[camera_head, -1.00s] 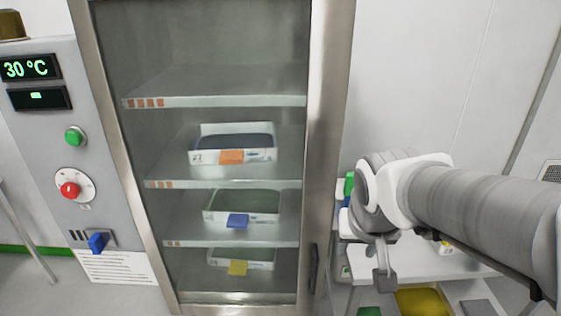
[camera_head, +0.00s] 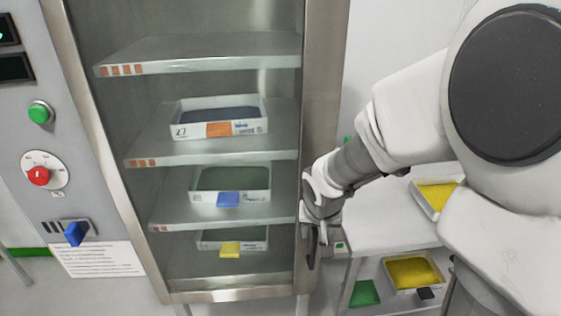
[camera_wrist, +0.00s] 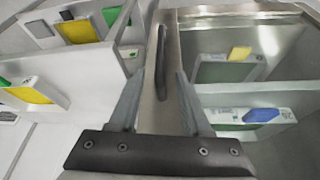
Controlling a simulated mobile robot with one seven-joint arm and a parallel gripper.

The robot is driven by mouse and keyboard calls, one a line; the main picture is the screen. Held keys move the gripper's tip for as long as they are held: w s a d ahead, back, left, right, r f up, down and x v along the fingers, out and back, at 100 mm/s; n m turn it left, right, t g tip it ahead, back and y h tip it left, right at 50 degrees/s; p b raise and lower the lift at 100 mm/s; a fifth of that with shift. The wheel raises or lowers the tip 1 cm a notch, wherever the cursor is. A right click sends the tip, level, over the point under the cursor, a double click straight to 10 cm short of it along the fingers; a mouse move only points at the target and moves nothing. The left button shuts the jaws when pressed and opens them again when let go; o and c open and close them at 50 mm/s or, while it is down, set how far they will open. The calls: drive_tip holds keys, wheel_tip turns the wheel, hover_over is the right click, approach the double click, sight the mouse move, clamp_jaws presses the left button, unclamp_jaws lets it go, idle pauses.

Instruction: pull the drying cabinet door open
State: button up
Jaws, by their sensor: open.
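The drying cabinet door (camera_head: 322,90) is a tall glass pane in a steel frame and looks closed. Its dark vertical handle (camera_head: 312,248) sits low on the right side of the frame, partly hidden by my gripper in the head view. My gripper (camera_head: 317,230) is at the handle, in front of the door's right edge. In the wrist view, my gripper (camera_wrist: 160,76) is open, with one finger on each side of the handle (camera_wrist: 160,62). I cannot tell whether either finger touches it.
Behind the glass are shelves with trays tagged orange (camera_head: 218,129), blue (camera_head: 228,199) and yellow (camera_head: 230,250). A control panel with a red knob (camera_head: 38,176) stands left. A white cart (camera_head: 385,228) with yellow-filled trays is close on the right, beneath my arm.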

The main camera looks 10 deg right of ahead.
sight(313, 245)
drive_tip(key=b+x, duration=0.2)
drive_tip(key=x, duration=0.7)
drive_tip(key=shift+w+f+b, duration=0.1)
drive_tip(key=shift+f+b, duration=0.2)
drive_tip(key=shift+b, duration=0.05)
clamp_jaws()
idle(0.9)
